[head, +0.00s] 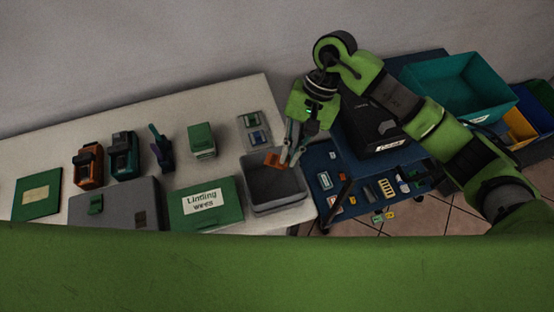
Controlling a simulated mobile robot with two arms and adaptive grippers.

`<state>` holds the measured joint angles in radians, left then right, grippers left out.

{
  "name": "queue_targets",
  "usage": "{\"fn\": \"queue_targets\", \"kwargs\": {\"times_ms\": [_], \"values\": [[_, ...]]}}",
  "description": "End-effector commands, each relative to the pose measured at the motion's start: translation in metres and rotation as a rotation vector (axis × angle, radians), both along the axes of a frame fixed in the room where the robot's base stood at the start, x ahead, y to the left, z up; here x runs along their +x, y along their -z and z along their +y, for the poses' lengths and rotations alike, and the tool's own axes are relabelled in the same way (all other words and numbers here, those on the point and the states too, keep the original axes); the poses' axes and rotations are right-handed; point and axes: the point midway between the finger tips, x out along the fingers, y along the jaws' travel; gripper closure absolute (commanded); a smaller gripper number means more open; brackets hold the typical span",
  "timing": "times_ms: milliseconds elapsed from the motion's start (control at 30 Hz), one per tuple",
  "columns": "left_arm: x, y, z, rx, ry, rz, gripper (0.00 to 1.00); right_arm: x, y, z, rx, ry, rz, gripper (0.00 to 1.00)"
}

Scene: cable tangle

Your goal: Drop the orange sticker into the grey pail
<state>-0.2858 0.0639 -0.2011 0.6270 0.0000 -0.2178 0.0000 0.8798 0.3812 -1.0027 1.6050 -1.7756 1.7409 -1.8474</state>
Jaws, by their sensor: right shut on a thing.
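The orange sticker (272,160) is between the fingertips of my right gripper (287,158), which is shut on it. Gripper and sticker are over the far part of the grey pail (307,192), a square open container at the right end of the pale table. How high the sticker is above the pail's floor I cannot tell. The part of the pail that shows inside looks empty. My left gripper is not in view.
The pale table (100,126) also holds a green box with a label (182,218), a grey case (120,213), and orange (90,170) and teal (124,160) devices. A blue cart (340,208) with small parts and a black box (372,135) stands to the right.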

Motion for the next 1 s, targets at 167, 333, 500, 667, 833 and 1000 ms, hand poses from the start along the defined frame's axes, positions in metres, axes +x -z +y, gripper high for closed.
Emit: {"fn": "queue_targets", "kwargs": {"times_ms": [167,333,500,667,833,1000], "values": [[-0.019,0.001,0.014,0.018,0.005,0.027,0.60,-0.001,0.014,0.004,0.000,0.005,0.003,1.00],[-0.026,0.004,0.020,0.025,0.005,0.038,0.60,-0.001,0.034,0.004,0.001,0.004,0.004,1.00],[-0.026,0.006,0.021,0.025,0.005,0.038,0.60,0.000,0.051,0.003,0.001,0.004,0.002,1.00],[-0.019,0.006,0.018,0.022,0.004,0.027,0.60,0.000,0.059,0.003,0.000,0.005,0.002,1.00],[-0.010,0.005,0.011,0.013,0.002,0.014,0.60,0.000,0.061,0.003,0.001,0.003,0.000,1.00],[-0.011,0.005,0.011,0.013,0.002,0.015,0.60,0.000,0.061,0.003,0.001,0.003,0.000,0.84]]}}
